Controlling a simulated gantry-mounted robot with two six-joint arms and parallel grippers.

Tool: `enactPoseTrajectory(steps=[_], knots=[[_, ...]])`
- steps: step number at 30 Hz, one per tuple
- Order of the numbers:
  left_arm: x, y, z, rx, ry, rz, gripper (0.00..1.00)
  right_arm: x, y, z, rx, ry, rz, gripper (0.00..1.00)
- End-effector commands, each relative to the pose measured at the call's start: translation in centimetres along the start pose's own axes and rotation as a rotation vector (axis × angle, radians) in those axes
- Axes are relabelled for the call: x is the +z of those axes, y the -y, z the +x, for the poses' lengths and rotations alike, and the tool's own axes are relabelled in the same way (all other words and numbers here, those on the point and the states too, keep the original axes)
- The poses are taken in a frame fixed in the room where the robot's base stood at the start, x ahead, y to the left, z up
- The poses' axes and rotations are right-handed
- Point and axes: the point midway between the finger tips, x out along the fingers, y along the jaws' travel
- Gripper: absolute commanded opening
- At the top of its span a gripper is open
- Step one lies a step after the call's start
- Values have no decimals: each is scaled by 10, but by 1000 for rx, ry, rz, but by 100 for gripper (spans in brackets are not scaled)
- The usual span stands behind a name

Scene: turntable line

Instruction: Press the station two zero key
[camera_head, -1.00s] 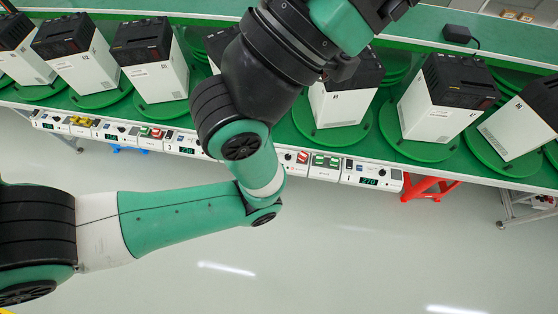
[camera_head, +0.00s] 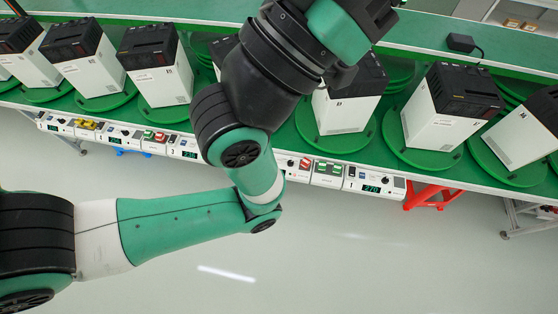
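A row of white key panels runs along the front edge of the green line. The panel marked 1 (camera_head: 374,185) shows a green display reading 270. The panel marked 3 (camera_head: 185,148) is left of my arm, its display partly legible. The stretch between them, where a station two panel would sit, is hidden behind my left arm, so no zero key can be made out. My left arm comes in from the left, bends up across the panels and leaves at the top; its gripper fingers are outside the picture. My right gripper is not in view.
Several white boxes with black tops, such as one right of my arm (camera_head: 446,110), stand on round green turntables (camera_head: 425,156). Red and green switch blocks (camera_head: 328,173) sit beside panel 1. A black device (camera_head: 461,43) lies on the rear shelf. The floor in front is clear.

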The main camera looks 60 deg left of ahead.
Motion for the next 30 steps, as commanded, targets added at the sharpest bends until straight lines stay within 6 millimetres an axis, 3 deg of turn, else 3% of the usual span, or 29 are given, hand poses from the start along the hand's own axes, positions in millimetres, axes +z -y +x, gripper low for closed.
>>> enactPoseTrajectory(steps=[1, 8, 9, 30], knots=[[0, 0, 0, 0, 0, 0, 43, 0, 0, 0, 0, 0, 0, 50], [0, 0, 0, 0, 0, 0, 2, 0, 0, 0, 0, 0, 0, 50], [0, 0, 0, 0, 0, 0, 0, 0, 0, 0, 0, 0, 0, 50], [0, 0, 0, 0, 0, 0, 0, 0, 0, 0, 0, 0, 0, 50]])
